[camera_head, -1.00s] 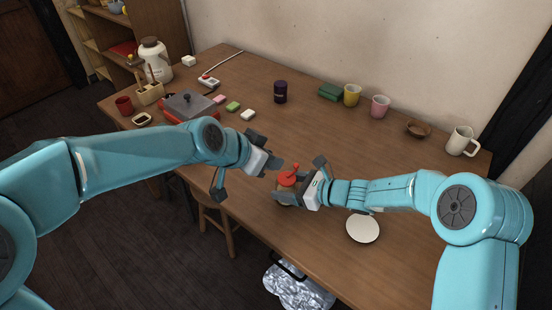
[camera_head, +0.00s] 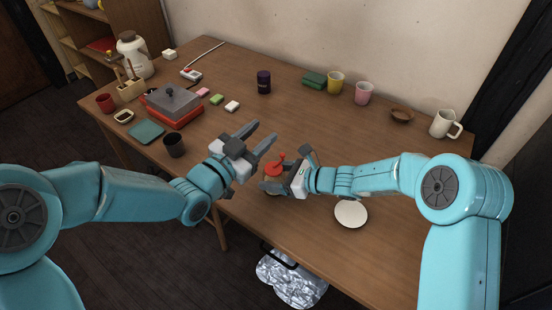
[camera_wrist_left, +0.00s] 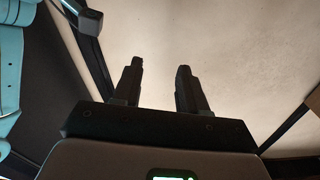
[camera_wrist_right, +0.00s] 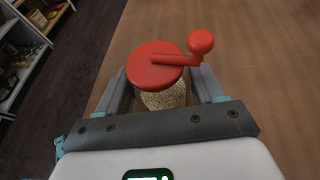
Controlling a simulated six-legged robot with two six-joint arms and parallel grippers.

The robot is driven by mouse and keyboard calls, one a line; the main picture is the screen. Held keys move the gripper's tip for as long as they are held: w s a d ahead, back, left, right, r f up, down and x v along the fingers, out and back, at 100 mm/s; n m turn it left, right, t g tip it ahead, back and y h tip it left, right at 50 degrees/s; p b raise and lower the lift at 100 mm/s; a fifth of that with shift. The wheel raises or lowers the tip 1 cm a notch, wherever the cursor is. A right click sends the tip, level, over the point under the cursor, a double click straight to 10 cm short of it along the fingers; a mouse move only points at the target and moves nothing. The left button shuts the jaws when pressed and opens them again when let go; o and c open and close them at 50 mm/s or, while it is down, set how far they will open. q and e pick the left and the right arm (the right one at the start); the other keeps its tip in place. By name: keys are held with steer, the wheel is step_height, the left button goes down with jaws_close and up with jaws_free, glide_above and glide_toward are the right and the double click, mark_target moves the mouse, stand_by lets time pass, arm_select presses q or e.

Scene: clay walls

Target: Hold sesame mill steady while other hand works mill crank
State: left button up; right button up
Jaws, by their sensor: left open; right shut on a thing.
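The sesame mill (camera_wrist_right: 165,97) has a clear body with pale seeds and a red top. Its red crank (camera_wrist_right: 180,58) ends in a round knob that points right in the right wrist view. In the head view the mill's red top (camera_head: 274,168) shows near the table's front edge. My right gripper (camera_head: 282,170) is shut around the mill's body, below the crank. My left gripper (camera_head: 263,140) is open and empty, to the upper left of the mill and apart from it. The left wrist view shows its two spread fingers (camera_wrist_left: 159,75) against the wall, with no mill in sight.
A white round plate (camera_head: 351,214) lies right of the mill. A dark cup (camera_head: 174,145) and a green square mat (camera_head: 146,132) are at the left. A red-and-grey stove (camera_head: 172,103) stands behind them. The table middle (camera_head: 310,125) is clear.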

arm_select(q)
steer(key=s+f+g+h, duration=0.1)
steer(key=s+f+h, duration=0.1)
steer(key=s+f, duration=0.35)
steer(key=n+y, duration=0.1)
steer(key=n, duration=0.1)
glide_toward(281, 157)
steer(key=x, duration=0.8)
steer(key=shift+w+d, duration=0.1)
steer(key=shift+w, duration=0.1)
jaws_close()
